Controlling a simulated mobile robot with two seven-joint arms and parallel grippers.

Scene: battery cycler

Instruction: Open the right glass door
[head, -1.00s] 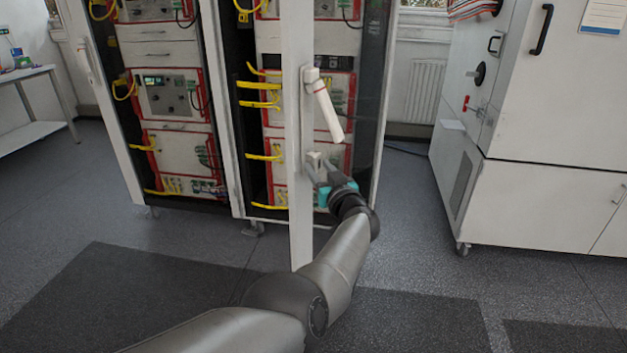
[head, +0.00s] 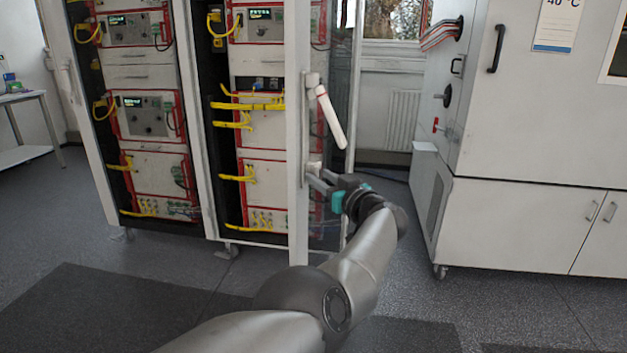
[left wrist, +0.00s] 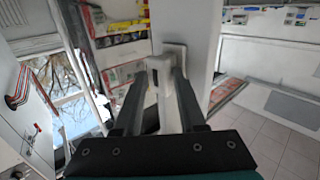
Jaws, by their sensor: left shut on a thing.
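The right glass door (head: 298,130) stands partly open, its white free edge swung out from the right cabinet and its glass running back to the right. Its white handle (head: 330,118) has its lever tilted out from the door frame. My left gripper (head: 318,180) is at the handle's lower mount, just below the lever. In the left wrist view, the fingers (left wrist: 160,95) are on both sides of the white handle part (left wrist: 163,68), shut on it. My right gripper is out of view.
Racks with red-framed units (head: 258,120) and yellow cables fill the cabinet behind the door. A large white chamber (head: 530,130) stands to the right, with floor between it and the door. A white bench (head: 30,98) is at far left.

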